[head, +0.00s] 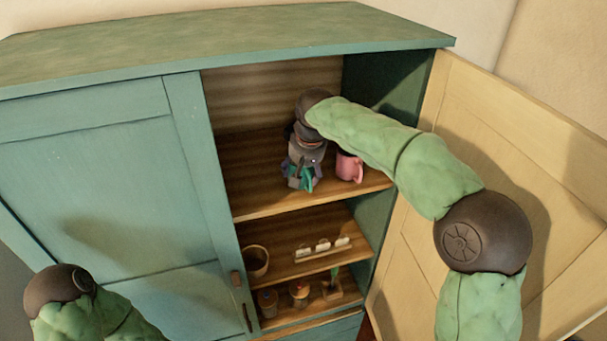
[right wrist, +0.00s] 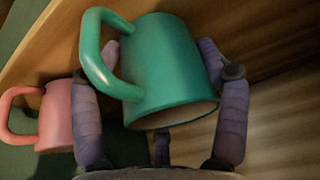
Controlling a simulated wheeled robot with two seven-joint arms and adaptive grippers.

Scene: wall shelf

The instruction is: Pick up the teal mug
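The teal mug (right wrist: 165,75) is between the two fingers of my right gripper (right wrist: 165,60) in the right wrist view, its handle toward the left. The fingertips lie against opposite sides of the mug, the left one partly hidden behind the handle. In the head view my right gripper (head: 306,168) reaches down over the upper shelf, and a small part of the teal mug (head: 306,182) shows between its fingers. I cannot tell whether the mug touches the shelf. My left gripper is out of view; only part of that arm shows.
A pink mug (head: 349,167) stands close to the right of my right gripper; it also shows in the right wrist view (right wrist: 56,115). The lower shelves hold a basket (head: 257,261), small white items (head: 323,247) and jars. The right door (head: 540,190) is open, the left door (head: 110,190) shut.

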